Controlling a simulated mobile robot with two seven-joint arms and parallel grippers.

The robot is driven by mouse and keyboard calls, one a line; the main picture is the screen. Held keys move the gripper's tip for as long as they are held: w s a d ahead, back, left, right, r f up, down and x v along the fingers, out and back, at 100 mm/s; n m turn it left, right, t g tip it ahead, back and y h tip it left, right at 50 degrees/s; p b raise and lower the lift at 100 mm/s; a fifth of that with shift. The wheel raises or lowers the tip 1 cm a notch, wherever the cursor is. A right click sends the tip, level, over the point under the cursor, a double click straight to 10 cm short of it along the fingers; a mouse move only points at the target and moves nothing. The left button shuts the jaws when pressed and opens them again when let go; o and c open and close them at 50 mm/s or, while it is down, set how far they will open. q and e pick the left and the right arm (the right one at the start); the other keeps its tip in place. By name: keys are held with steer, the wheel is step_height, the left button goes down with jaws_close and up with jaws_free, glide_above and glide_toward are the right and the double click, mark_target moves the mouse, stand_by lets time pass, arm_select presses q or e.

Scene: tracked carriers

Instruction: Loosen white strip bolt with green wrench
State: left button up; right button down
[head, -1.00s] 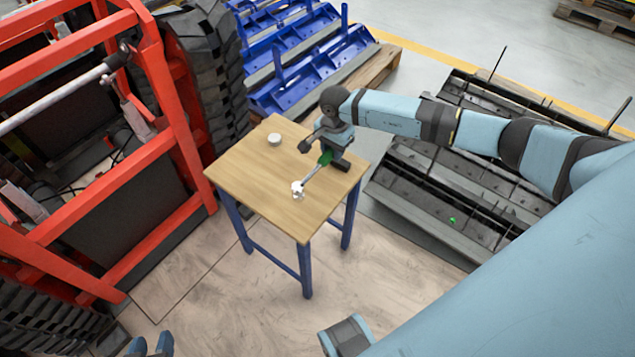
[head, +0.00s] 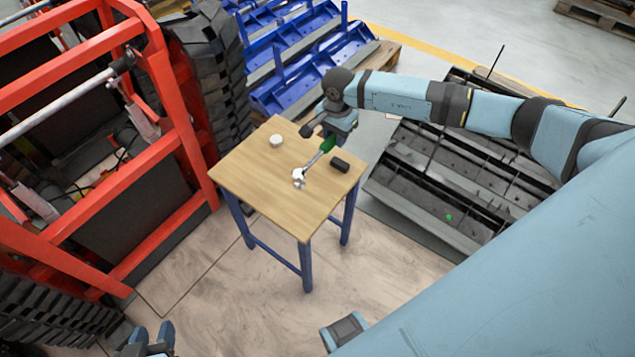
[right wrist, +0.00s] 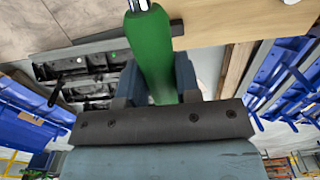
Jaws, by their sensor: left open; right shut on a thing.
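The wrench has a green handle (head: 328,144) and a silver open-ended head (head: 299,178). My right gripper (head: 331,136) is shut on the green handle above the table's far right part. My left gripper (head: 150,345) is open and empty at the lower left, low and away from the table.
The wooden table (head: 265,195) with blue legs also holds a round white item (head: 276,140) and a small black block (head: 340,165). A red tracked carrier (head: 175,120) stands close on the left. Dark metal parts (head: 420,190) lie to the right, blue ones (head: 290,85) behind.

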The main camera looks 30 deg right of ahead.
arm_select(q)
step_height(320, 180, up, 5)
steer(key=p, duration=0.4)
steer(key=shift+f, duration=0.15)
arm_select(e)
steer(key=s, duration=1.9)
